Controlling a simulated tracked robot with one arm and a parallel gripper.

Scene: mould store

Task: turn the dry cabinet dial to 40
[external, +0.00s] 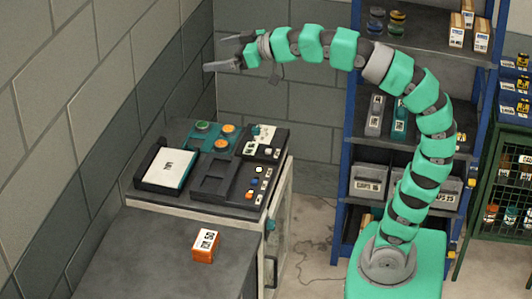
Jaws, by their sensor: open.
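A cabinet with a pale frame (284,213) stands below the worktop, its front side facing right. A small teal knob (271,224) is on that side. On top, a dark panel (274,150) carries white labelled plates and a small green part (257,130). I cannot tell which of these is the dial, and no scale or setting is readable. My gripper (212,54) is open and empty, high in the air near the wall corner, above and apart from the cabinet.
An orange labelled box (205,245) sits on the nearer grey table (130,255). Blue shelving (352,150) stands at right.

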